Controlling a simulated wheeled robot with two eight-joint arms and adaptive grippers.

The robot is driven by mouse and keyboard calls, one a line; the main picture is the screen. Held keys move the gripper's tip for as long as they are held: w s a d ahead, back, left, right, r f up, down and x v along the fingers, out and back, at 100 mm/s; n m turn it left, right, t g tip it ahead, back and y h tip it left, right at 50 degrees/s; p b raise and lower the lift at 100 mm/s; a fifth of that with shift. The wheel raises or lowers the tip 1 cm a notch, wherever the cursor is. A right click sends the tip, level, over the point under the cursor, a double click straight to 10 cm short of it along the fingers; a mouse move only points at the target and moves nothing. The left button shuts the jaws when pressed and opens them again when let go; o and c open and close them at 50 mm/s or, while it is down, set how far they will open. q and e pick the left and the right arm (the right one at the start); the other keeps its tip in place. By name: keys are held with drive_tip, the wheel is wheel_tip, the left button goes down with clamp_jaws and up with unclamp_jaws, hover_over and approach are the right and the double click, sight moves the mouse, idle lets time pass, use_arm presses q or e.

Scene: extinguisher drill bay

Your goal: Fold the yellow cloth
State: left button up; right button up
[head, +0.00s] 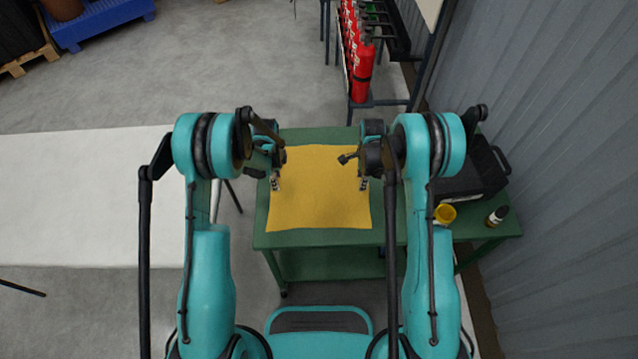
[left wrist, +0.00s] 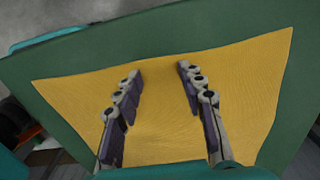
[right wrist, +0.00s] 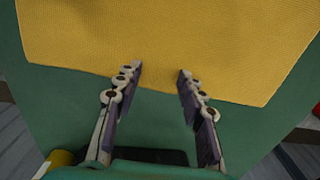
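The yellow cloth (head: 320,195) lies flat and spread out on the green table. It also shows in the left wrist view (left wrist: 160,120) and in the right wrist view (right wrist: 170,40). My left gripper (head: 275,184) is over the cloth's left side; its fingers are apart with nothing between them but cloth beneath in the left wrist view (left wrist: 160,70). My right gripper (head: 363,184) is over the cloth's right side. In the right wrist view its fingers (right wrist: 160,72) are apart near a cloth edge. Whether either touches the cloth I cannot tell.
The green table (head: 320,240) has a black open case (head: 470,185), a yellow roll (head: 445,213) and a small dark bottle (head: 496,216) at right. A white table (head: 90,200) stands at left. Red extinguishers (head: 361,75) stand on a rack behind. A corrugated wall (head: 570,130) is at right.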

use_arm(q)
drive_tip(key=shift+f, duration=0.2)
drive_tip(key=shift+c, duration=0.3)
use_arm(e)
drive_tip(key=shift+f, duration=0.2)
drive_tip(key=shift+c, duration=0.3)
use_arm(q)
drive_tip(key=shift+s+r, duration=0.1)
drive_tip(key=c, duration=0.5)
use_arm(e)
drive_tip(key=shift+s+r, duration=0.1)
drive_tip(key=c, duration=0.5)
use_arm(q)
clamp_jaws()
use_arm(e)
clamp_jaws()
